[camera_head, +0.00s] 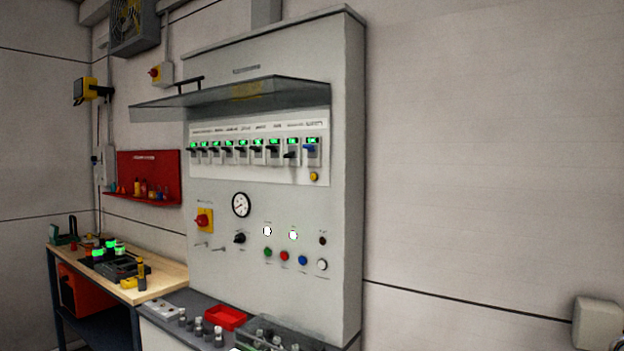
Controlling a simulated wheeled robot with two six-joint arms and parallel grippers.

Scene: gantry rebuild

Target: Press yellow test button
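A small yellow button (314,176) sits on the front of the grey cabinet (345,200), below the rightmost switch, which has a blue lever (310,148). A row of several breakers (230,150) with green lit labels runs to its left, most with black levers. A hinged clear cover (235,95) stands raised above the row, sticking out from the cabinet. The button shows unobstructed. Neither of my grippers is in this view.
Below are a gauge (241,204), a red and yellow rotary switch (204,220) and several coloured buttons. A grey shelf with a red tray (225,317) stands at the cabinet's foot. A wooden workbench (155,281) with tools is at left.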

